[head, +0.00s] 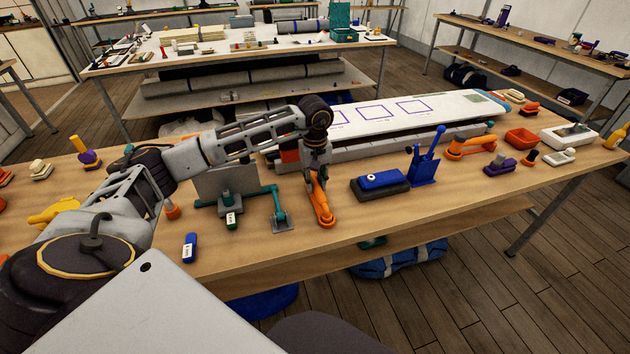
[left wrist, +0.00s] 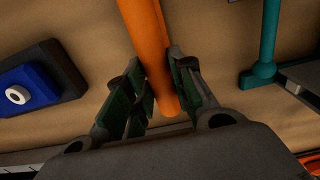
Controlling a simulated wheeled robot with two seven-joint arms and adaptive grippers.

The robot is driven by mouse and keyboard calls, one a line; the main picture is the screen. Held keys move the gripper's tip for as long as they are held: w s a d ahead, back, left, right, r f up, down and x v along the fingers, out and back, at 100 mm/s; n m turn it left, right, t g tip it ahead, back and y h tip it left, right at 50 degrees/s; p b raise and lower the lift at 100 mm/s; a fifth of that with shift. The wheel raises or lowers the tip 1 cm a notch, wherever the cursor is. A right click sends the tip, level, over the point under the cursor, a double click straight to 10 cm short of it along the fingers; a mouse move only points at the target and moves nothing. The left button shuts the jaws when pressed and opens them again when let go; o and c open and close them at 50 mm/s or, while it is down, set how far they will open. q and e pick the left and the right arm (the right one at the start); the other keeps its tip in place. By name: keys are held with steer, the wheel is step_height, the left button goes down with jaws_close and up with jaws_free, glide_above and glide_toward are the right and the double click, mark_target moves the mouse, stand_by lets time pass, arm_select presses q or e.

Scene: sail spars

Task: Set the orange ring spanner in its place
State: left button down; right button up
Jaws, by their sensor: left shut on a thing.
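The orange ring spanner (head: 322,204) hangs below my left gripper (head: 315,176), near the middle of the table's front part. Its ring end points down and toward the front edge; I cannot tell whether it touches the table. In the left wrist view the spanner's orange shaft (left wrist: 147,35) runs between the two green-padded fingers of my left gripper (left wrist: 158,88), which are shut on it. The ring end is out of that view. I cannot pick out a marked place for the spanner. My right gripper is not in view.
Right of the spanner are a blue block on a dark base (head: 381,184) and a blue stand (head: 425,168). Left is a teal fixture (head: 279,215) with a grey foot. A long white board (head: 440,104) lies behind. A blue-and-white tag (head: 190,247) lies at front left.

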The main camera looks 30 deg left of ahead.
arm_select(q)
steer(key=shift+f, duration=0.4)
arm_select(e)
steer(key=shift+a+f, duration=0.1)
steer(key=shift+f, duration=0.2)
arm_select(q)
steer(key=c, duration=1.1)
jaws_free()
steer(key=shift+c, duration=0.2)
steer(key=shift+r, duration=4)
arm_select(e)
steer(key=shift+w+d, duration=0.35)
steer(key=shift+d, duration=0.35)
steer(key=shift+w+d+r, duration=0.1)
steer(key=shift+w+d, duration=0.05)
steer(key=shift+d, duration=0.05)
arm_select(q)
steer(key=shift+r, duration=0.3)
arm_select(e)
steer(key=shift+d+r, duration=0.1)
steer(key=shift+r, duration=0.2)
